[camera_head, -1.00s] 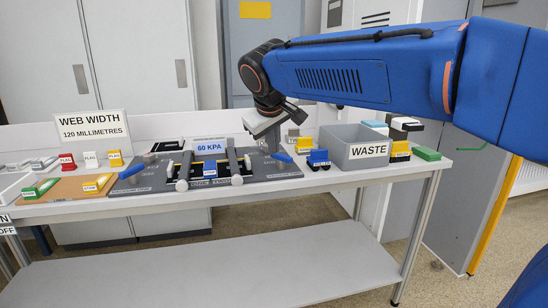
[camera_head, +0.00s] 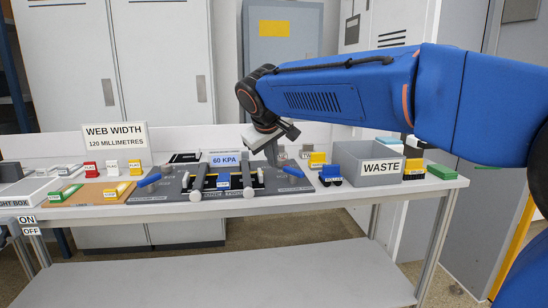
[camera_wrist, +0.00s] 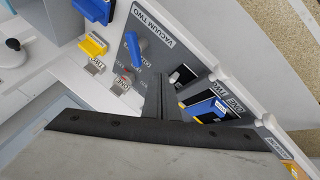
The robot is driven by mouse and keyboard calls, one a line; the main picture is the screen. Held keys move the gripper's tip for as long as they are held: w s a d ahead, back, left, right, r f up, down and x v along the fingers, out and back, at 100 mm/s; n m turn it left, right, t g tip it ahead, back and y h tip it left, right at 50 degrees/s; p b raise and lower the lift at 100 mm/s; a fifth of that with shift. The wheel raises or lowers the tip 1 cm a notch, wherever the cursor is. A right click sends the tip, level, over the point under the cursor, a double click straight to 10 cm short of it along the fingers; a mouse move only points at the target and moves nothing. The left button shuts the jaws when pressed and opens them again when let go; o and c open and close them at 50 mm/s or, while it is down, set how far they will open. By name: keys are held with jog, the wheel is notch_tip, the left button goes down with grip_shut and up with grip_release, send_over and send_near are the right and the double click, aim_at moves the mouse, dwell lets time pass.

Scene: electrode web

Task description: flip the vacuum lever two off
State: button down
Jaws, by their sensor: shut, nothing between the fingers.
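Vacuum lever two is a blue handle (camera_wrist: 133,50) beside the "VACUUM TWO" lettering in the wrist view. It leans over its dark plate, and I cannot read for sure which end is on or off. In the head view it is the right-hand blue lever (camera_head: 292,172) on the dark fixture plate. My gripper (camera_head: 275,158) is above the plate, just left of and above this lever. Its shut, empty fingers (camera_wrist: 162,88) show in the wrist view, apart from the handle. The other blue lever (camera_head: 149,180) is at the plate's left end.
The "60 KPA" display (camera_head: 225,159) and two grey rails stand left of my gripper. A blue block (camera_head: 331,174), a yellow block (camera_head: 317,160) and the grey waste bin (camera_head: 367,165) are to the right. The bench front (camera_head: 180,210) is clear.

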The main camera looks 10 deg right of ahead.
aim_at(293, 176)
jog(key=x, duration=0.7)
jog(key=shift+w+d+f, duration=0.1)
jog(key=shift+d+f, duration=0.05)
jog(key=shift+f, duration=0.1)
jog(key=shift+w+d+r, duration=0.15)
jog(key=shift+w+d, duration=0.45)
jog(key=shift+d, duration=0.35)
jog(key=shift+w+d, duration=0.45)
jog(key=shift+d, duration=0.15)
